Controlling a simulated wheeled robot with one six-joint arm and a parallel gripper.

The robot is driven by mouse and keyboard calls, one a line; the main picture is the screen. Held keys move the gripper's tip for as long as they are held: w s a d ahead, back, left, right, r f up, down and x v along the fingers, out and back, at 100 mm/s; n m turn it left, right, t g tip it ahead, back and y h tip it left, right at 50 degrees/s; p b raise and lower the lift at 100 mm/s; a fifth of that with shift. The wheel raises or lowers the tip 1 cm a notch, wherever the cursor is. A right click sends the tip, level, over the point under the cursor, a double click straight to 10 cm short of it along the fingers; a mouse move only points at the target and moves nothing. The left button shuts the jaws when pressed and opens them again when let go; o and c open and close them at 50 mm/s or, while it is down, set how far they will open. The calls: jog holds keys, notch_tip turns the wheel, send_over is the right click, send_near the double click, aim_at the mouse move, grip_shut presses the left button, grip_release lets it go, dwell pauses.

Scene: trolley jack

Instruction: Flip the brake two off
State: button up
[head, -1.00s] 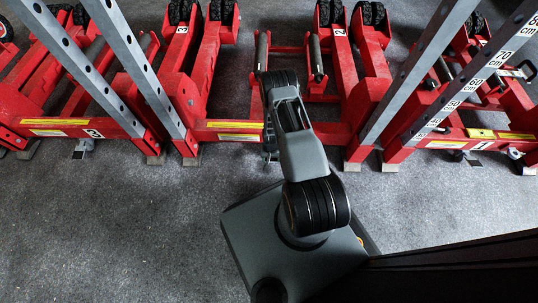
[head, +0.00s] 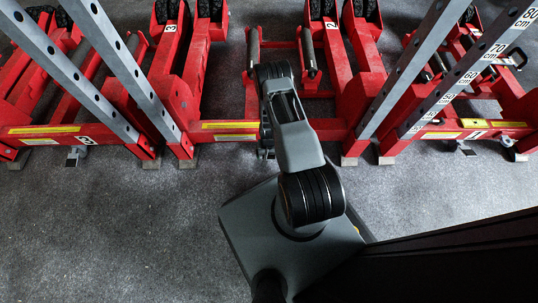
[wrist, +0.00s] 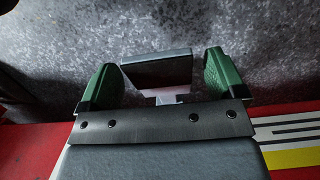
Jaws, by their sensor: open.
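A grey, flat pedal-like brake piece (wrist: 158,70) lies between my gripper's fingers in the wrist view, with a pale part under its near edge. My gripper (wrist: 161,66) is open, with one green-padded finger to each side of the piece. I see gaps at both sides; I cannot tell its depth relative to the fingertips. In the head view, the red jack marked 2 (head: 345,78) stands at the centre. The brake area at its front is mostly hidden by my arm, and my fingers cannot be made out there.
The red crossbar (wrist: 292,125) with a yellow label runs close below my gripper in the wrist view. Jack 3 (head: 188,72) stands left and jack 1 (head: 468,133) right. Grey perforated uprights (head: 118,65) rise on both sides. Grey carpet (head: 110,220) in front is free.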

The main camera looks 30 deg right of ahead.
notch_tip(320, 180, up, 14)
jog(key=w+d+p, duration=0.1)
jog(key=p, duration=0.4)
jog(key=shift+w+f, duration=0.15)
jog(key=shift+w, duration=0.2)
